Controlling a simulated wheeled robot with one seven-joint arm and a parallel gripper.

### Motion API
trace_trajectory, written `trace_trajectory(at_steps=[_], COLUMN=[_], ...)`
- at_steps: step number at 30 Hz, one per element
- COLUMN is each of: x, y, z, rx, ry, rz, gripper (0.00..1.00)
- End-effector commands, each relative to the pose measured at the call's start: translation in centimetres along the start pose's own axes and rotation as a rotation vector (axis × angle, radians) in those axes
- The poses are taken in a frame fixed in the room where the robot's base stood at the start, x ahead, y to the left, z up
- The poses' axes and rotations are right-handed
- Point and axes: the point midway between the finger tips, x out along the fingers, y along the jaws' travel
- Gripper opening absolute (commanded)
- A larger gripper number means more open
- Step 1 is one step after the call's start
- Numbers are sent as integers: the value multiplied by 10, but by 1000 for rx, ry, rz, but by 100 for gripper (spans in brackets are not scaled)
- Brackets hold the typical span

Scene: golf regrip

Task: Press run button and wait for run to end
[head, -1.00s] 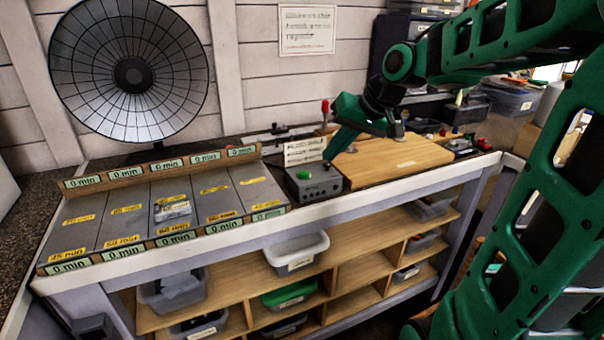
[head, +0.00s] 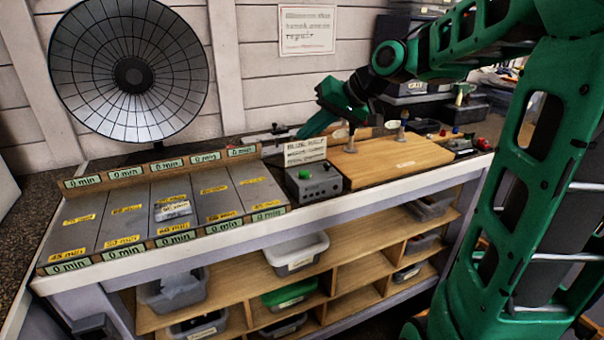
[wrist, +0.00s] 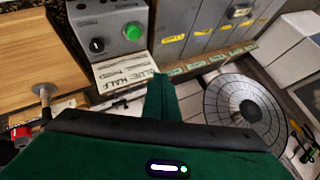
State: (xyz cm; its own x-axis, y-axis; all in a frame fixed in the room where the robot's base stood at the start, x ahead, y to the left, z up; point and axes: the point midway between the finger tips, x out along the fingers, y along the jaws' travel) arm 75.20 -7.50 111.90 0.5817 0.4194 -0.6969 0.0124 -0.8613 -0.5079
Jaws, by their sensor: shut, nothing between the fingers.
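A grey control box (head: 322,188) stands at the front of the bench, with a green run button (head: 304,174) on its top left. In the wrist view the box (wrist: 110,18) is at the top, with the green button (wrist: 133,31) and a dark knob beside it. My gripper (head: 302,134) is shut and empty. It is raised behind and above the box, over a small lettered card (head: 305,150).
A large dish-shaped reflector (head: 175,55) stands at the back left. Left of the box is a grey laned board (head: 140,195) with "0 min" signs and a small pack in one lane. A wooden board (head: 400,158) with metal posts lies to the right.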

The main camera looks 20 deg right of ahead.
Motion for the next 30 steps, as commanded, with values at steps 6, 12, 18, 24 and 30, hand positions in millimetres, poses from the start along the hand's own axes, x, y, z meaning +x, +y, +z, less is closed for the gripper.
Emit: trace_trajectory(at_steps=[6,12,18,24,30], x=[20,36,48,52,52], y=[14,27,35,38,38], z=[15,27,35,38,38], rx=[3,2,1,-1,-1], ry=[-2,-2,-1,0,0], rz=[0,0,0,1,1], gripper=[0,0,0,0,0])
